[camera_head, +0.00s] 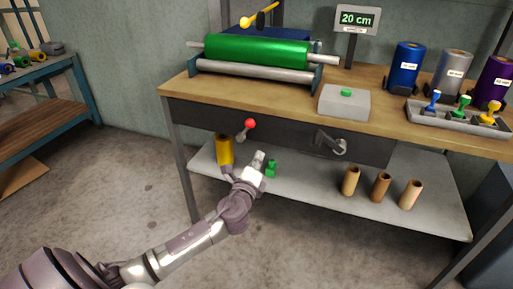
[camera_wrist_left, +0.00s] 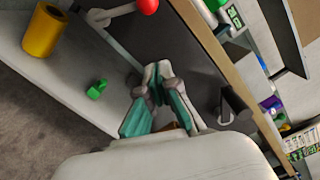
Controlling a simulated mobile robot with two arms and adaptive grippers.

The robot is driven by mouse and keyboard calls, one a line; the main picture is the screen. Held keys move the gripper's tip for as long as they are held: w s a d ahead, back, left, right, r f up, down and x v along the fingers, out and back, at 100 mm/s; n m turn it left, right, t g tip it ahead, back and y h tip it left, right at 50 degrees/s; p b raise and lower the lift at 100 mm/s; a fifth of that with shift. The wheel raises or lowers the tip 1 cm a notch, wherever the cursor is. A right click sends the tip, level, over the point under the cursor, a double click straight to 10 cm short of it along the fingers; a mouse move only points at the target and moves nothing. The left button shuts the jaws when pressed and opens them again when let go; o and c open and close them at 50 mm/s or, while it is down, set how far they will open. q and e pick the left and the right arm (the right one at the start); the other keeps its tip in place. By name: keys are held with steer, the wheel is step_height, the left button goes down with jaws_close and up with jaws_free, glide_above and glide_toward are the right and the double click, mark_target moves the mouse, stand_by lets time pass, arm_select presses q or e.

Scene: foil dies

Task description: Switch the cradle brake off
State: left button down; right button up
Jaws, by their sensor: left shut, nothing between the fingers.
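A lever with a red ball knob (camera_head: 250,124) sticks out from the dark front panel of the bench; I take it to be the cradle brake. Its red knob (camera_wrist_left: 148,6) also shows at the top edge of the left wrist view. The green foil roll (camera_head: 258,52) lies in the cradle on the bench top. My left gripper (camera_head: 259,157) is shut and empty, below and slightly right of the red knob and apart from it. Its fingertips (camera_wrist_left: 165,68) point at the dark panel in the left wrist view. My right gripper is not in view.
A grey crank handle (camera_head: 332,144) juts from the panel to the right. The lower shelf (camera_head: 310,187) holds a yellow roll (camera_head: 224,150), a small green object (camera_head: 271,168) and several brown tubes. A grey box with a green button (camera_head: 345,102) stands on the bench top.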

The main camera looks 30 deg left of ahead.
mark_target(245, 130)
arm_select(q)
steer(key=w+a, duration=0.2)
steer(key=w+a+r, duration=0.1)
steer(key=w, duration=0.2)
steer(key=w+a, duration=0.2)
steer(key=w, duration=0.1)
steer(key=shift+w+a+r, duration=0.15)
steer(key=shift+a+r, duration=0.35)
steer(key=shift+a, duration=0.15)
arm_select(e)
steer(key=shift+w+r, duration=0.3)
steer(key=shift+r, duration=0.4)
arm_select(q)
steer(key=shift+a+r, duration=0.1)
